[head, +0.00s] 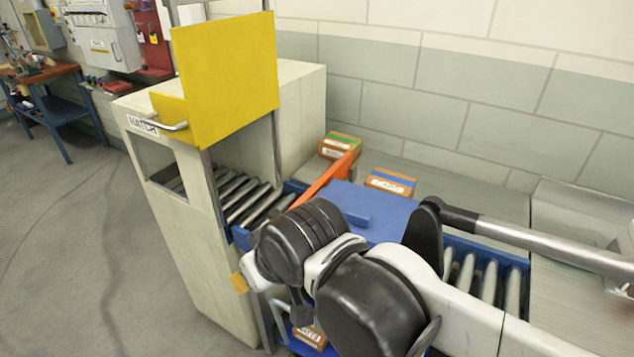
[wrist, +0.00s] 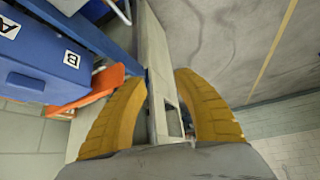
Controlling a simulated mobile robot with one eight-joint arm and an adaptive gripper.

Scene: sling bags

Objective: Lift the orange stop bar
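The orange stop bar (head: 326,178) slopes across the roller conveyor in the head view, between the pale hatch cabinet and a blue box. In the wrist view its orange end (wrist: 95,88) lies just left of the left finger; whether they touch I cannot tell. My gripper (wrist: 162,77) has its two yellow fingers spread, with no object held between them. In the head view my arm hides most of the gripper; only a small yellow part shows, in front of the conveyor's near side.
The blue box (head: 362,207), labelled A and B in the wrist view, stands right of the bar. A raised yellow hatch (head: 226,77) tops the pale cabinet (head: 190,250). Orange-brown packages (head: 391,182) stand behind the conveyor. Open floor (head: 75,260) lies left.

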